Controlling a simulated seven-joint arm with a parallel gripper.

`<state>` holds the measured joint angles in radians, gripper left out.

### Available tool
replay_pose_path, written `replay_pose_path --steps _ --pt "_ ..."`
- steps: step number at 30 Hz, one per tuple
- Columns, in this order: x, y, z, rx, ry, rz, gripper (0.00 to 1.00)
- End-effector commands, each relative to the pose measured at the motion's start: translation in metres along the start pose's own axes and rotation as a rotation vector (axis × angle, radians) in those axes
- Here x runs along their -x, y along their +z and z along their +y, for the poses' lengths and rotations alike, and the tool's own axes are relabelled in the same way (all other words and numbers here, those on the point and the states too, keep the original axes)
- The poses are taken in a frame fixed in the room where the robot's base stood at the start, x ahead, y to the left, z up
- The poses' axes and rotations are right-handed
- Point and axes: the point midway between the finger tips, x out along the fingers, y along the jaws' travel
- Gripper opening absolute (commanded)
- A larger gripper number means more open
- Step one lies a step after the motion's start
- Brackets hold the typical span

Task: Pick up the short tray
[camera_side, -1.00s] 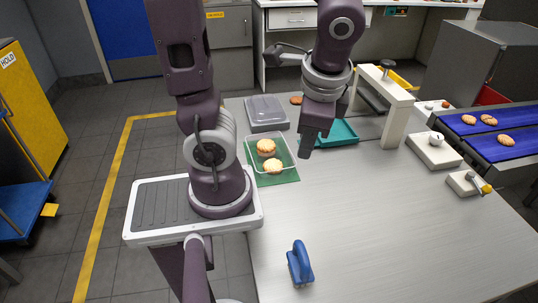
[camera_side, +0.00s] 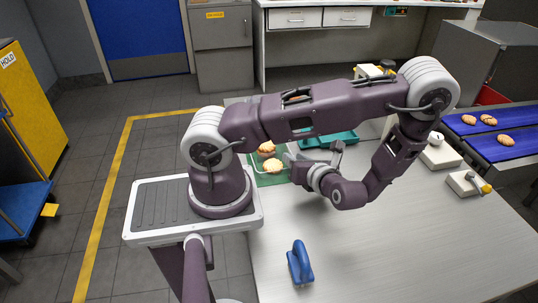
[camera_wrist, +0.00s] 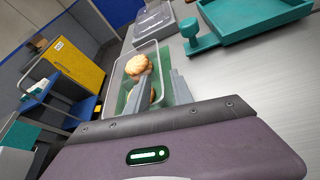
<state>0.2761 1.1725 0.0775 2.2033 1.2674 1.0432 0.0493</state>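A clear tray (camera_side: 287,158) holding biscuits stands on a green mat (camera_side: 271,181), partly covered by my arm in the side view. The same clear tray (camera_wrist: 113,76) shows beyond my fingers in the wrist view. One biscuit (camera_wrist: 138,65) is plain there; a second (camera_side: 272,166) is partly hidden by a finger in the wrist view. My gripper (camera_wrist: 163,97) is open and empty, its fingers apart at the tray's near end. In the side view my gripper (camera_side: 318,156) is at the tray's right side. Whether the fingers touch the tray cannot be told.
A grey container (camera_wrist: 154,20) stands behind. A blue-handled tool (camera_side: 300,263) is at the front. Belts with biscuits (camera_side: 505,147) are at right. The front-right table is bare.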

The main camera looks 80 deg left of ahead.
Motion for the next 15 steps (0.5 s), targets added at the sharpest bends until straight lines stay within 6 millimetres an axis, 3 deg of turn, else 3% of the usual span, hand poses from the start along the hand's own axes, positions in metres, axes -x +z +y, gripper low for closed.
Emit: replay_pose_path --steps 8,12,15 --pt "-0.0083 0.0000 0.0002 0.001 0.000 0.001 0.28" --pt "-0.0081 0.0000 0.0002 0.001 0.001 0.001 0.03" --pt "-0.0080 0.0000 0.0003 0.001 0.001 0.001 0.00"
